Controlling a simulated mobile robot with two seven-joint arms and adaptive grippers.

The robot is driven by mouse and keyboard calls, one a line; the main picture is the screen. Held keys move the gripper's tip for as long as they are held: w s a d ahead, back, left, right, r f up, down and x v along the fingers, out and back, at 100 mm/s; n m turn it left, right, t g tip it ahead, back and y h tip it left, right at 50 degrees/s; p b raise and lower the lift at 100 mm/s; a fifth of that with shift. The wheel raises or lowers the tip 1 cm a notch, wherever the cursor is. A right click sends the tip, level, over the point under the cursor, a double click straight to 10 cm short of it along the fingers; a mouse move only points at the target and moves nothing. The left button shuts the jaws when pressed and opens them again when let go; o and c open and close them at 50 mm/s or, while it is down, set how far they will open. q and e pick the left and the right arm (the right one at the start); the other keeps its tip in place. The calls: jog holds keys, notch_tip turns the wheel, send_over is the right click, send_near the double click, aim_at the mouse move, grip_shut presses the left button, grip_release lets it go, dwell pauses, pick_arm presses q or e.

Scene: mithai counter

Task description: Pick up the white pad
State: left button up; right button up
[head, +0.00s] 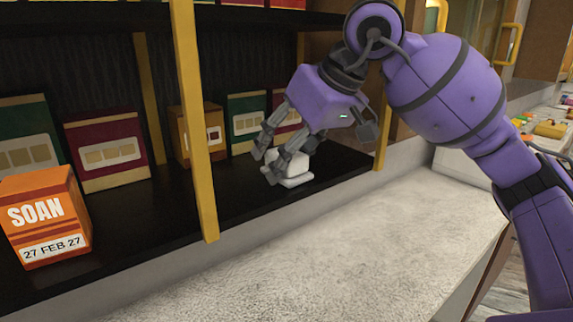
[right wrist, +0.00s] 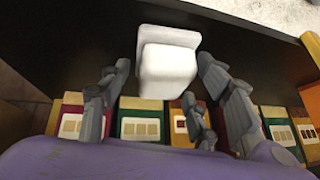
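The white pad (head: 291,158) is a small white block with a flat, wider base. It is on the dark shelf (head: 255,200), near its front edge, right of the yellow post. My right gripper (head: 264,165) is low over the shelf at the pad and partly covers it in the head view. In the right wrist view the pad (right wrist: 168,68) lies between the spread fingertips of this gripper (right wrist: 164,62), with a small gap on the left. Contact on the right is hard to tell. My left gripper is not in view.
A yellow post (head: 195,120) stands left of my right gripper. An orange SOAN box (head: 45,215) is at the left front. Green, maroon (head: 106,150) and orange boxes line the shelf's back. A pale counter (head: 330,260) in front is clear.

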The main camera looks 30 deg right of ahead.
aim_at(281, 149)
jog(key=c, duration=0.7)
jog(key=shift+c, duration=0.2)
jog(key=shift+r, duration=0.15)
jog(key=shift+r, duration=1.35)
jog(key=shift+s+d+r, duration=0.1)
jog(key=shift+d+r, duration=0.05)
jog(key=shift+r, duration=0.1)
pick_arm(q)
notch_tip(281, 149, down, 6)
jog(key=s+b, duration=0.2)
jog(key=b, duration=0.4)
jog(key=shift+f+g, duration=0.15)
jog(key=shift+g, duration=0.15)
pick_arm(e)
jog(key=s+d, duration=0.3)
jog(key=s, duration=0.5)
jog(key=s+d, duration=0.4)
jog(key=s, duration=0.4)
jog(key=shift+d, duration=0.15)
